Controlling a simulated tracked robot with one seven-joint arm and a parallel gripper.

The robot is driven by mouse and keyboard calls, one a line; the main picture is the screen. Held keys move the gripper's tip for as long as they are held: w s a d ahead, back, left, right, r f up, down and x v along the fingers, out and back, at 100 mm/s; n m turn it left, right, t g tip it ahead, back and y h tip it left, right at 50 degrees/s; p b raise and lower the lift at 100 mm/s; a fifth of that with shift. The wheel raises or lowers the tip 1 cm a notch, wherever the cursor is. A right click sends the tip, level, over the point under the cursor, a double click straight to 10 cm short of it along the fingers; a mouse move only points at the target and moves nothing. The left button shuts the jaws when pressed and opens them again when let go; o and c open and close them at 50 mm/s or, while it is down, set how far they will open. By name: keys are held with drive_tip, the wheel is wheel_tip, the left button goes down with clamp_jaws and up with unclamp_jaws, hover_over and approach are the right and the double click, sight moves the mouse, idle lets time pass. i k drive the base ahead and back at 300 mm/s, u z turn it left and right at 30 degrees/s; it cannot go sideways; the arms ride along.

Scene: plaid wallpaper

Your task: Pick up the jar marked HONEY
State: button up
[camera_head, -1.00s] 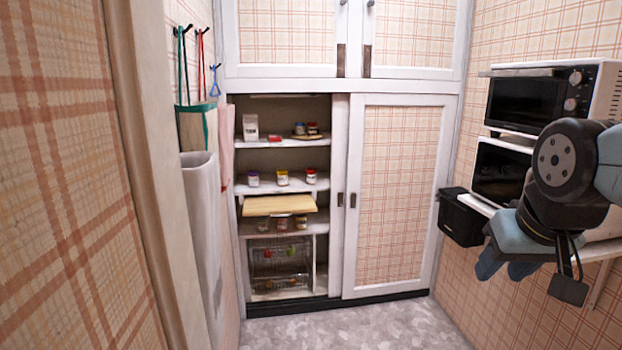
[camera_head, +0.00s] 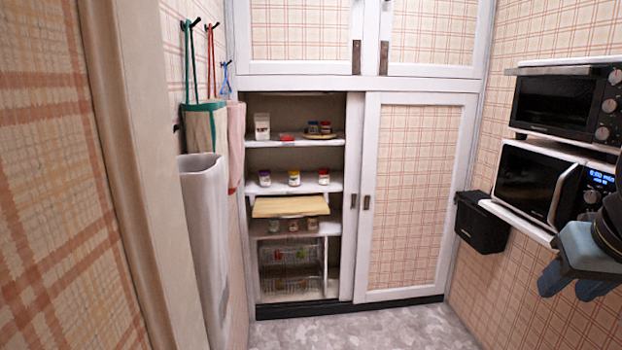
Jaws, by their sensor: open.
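Several small jars stand in the open left half of the cupboard. On the middle shelf are a purple-lidded jar (camera_head: 264,178), a yellow-lidded jar (camera_head: 294,178) and a red-lidded jar (camera_head: 324,176). More jars (camera_head: 293,225) stand under the wooden board, and others (camera_head: 319,128) on the upper shelf. All labels are too small to read, so I cannot tell which jar is marked HONEY. My gripper (camera_head: 572,283) is at the lower right, open, in front of the right wall and far from the cupboard; nothing shows between its fingers.
A wooden board (camera_head: 290,206) sits above the lower jars, with a wire basket (camera_head: 286,265) below. The cupboard's right sliding door (camera_head: 415,200) is shut. A microwave (camera_head: 535,180), a toaster oven (camera_head: 568,100) and a black bin (camera_head: 482,222) line the right wall. The floor ahead is clear.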

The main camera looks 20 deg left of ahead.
sight(294, 173)
drive_tip(key=i, duration=3.45)
drive_tip(key=u, duration=1.65)
drive_tip(key=i, duration=0.5)
drive_tip(key=z, duration=0.25)
